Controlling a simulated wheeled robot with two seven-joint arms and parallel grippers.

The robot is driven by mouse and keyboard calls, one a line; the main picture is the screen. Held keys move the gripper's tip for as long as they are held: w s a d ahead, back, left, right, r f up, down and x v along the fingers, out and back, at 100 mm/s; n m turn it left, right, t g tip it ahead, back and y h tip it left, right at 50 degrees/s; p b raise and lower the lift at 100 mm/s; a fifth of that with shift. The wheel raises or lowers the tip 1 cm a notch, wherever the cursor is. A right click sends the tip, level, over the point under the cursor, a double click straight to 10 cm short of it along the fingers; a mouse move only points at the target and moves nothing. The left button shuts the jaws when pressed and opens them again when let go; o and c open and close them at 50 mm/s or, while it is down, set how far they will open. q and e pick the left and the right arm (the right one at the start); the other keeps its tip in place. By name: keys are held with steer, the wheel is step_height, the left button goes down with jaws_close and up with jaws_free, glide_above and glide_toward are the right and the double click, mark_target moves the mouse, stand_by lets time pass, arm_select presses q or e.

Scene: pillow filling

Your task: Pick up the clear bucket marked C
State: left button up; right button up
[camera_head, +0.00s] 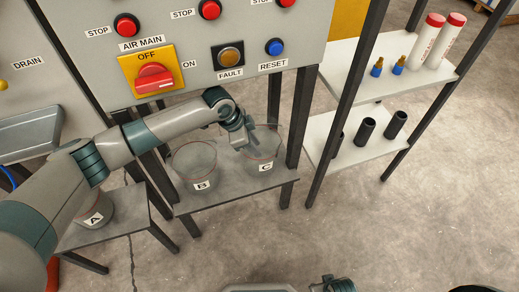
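The clear bucket marked C (264,158) stands upright at the right end of a low grey shelf, its label facing me. My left arm reaches in from the left, and my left gripper (250,140) is at the left part of that bucket's rim, pointing down. The fingers are small and overlap the clear wall, so I cannot tell whether they are open or closed on it. Part of my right arm's end (334,285) shows at the bottom edge; its fingers are not clear.
Clear bucket B (195,168) stands just left of bucket C. Bucket A (97,212) sits on a separate lower stand, partly behind my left arm. The control panel (195,75) hangs above, with dark posts beside the shelf. A white rack (365,150) stands at right.

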mark_target(263, 159)
arm_select(q)
steer(key=shift+x, duration=1.2)
steer(key=shift+f, duration=0.1)
steer(key=shift+x, duration=2.45)
jaws_close()
